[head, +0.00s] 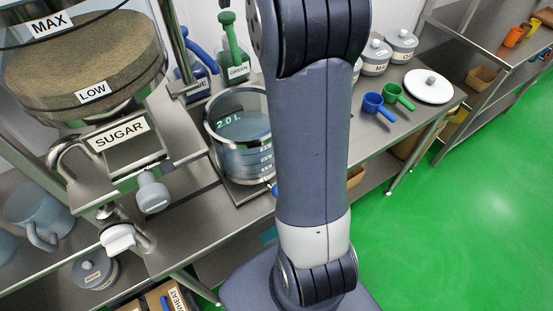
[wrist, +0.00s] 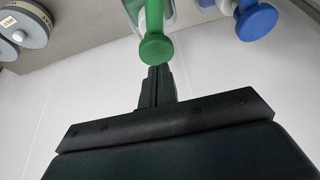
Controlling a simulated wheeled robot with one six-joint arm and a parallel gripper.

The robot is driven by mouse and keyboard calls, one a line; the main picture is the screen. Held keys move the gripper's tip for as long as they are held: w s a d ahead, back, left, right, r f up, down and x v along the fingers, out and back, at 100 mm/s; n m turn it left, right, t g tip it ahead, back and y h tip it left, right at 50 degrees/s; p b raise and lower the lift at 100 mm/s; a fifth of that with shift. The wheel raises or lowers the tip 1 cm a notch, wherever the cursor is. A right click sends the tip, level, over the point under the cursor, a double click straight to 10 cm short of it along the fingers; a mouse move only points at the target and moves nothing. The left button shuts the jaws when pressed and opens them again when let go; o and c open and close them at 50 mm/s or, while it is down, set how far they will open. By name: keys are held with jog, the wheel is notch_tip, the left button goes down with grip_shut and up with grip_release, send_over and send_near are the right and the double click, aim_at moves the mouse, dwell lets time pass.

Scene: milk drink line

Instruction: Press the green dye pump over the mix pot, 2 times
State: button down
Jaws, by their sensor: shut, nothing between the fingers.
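The green dye pump (head: 233,48), labelled GREEN, stands upright behind the clear mix pot (head: 238,118). The pot is marked 2.0 L and sits on a metal plate on the bench. In the wrist view the green pump's round head (wrist: 156,48) is at top centre, right at the tips of my gripper (wrist: 157,70). The fingers are together with nothing between them. I cannot tell whether they touch the pump head. My gripper is out of sight in the head view, where my arm fills the middle and hides part of the bench.
A blue pump (head: 200,58) stands close beside the green one; its head (wrist: 258,22) also shows in the wrist view. A sugar hopper (head: 85,70) stands at left. Blue and green scoops (head: 376,104), a white lid (head: 428,86) and lidded canisters (head: 376,55) are at right.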

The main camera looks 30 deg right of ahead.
aim_at(226, 15)
jog(key=shift+f, duration=0.15)
dwell(0.5)
jog(key=shift+f+b, duration=0.85)
jog(key=shift+f, duration=0.55)
jog(key=shift+r, duration=0.15)
jog(key=shift+r+p, duration=1.3)
jog(key=shift+p, duration=0.2)
jog(key=shift+f, duration=0.15)
